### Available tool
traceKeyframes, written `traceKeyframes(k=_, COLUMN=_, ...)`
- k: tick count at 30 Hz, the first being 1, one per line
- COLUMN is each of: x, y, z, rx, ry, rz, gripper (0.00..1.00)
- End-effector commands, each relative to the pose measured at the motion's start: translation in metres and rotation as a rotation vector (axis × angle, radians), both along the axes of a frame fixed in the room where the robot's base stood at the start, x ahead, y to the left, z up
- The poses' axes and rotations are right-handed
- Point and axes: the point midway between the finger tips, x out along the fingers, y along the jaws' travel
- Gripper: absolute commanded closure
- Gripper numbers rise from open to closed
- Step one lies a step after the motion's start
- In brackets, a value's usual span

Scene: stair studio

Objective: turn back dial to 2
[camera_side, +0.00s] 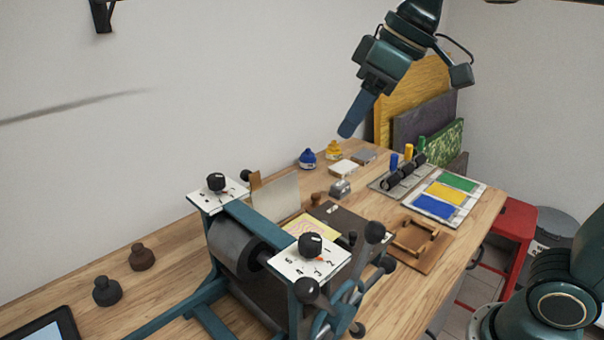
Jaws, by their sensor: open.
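A teal roller press (240,215) stands on the wooden table. It carries two black dials on white plates with small black marks. The dial farther from the camera (216,182) sits on the left plate (204,200). The nearer dial (310,245) sits on the right plate (318,262), with a bit of orange beside it. The marks are too small to read, so I cannot tell either dial's setting. My gripper (348,130) is open and empty, in the air above and to the right of both dials, touching neither. Its fingers overlap in this view.
Ink jars (307,159), a tray of colour slabs (458,197) and a wooden frame (415,240) lie right of the press. A red stool (515,222) stands beyond the table's right edge.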

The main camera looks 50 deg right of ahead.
Motion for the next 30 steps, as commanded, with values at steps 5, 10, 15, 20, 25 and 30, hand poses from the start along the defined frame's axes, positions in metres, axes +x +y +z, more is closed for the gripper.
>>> traceKeyframes(k=5, x=-0.019, y=-0.012, z=-0.009, rx=0.002, ry=-0.007, rz=-0.051, gripper=0.51)
traceKeyframes(k=10, x=-0.035, y=-0.022, z=-0.019, rx=0.0, ry=-0.011, rz=-0.096, gripper=0.51)
traceKeyframes(k=15, x=-0.048, y=-0.03, z=-0.028, rx=0.0, ry=-0.016, rz=-0.133, gripper=0.51)
traceKeyframes(k=20, x=-0.055, y=-0.034, z=-0.033, rx=-0.002, ry=-0.018, rz=-0.153, gripper=0.51)
traceKeyframes(k=25, x=-0.058, y=-0.036, z=-0.035, rx=-0.003, ry=-0.018, rz=-0.16, gripper=0.51)
traceKeyframes(k=30, x=-0.058, y=-0.036, z=-0.035, rx=-0.003, ry=-0.018, rz=-0.16, gripper=0.51)
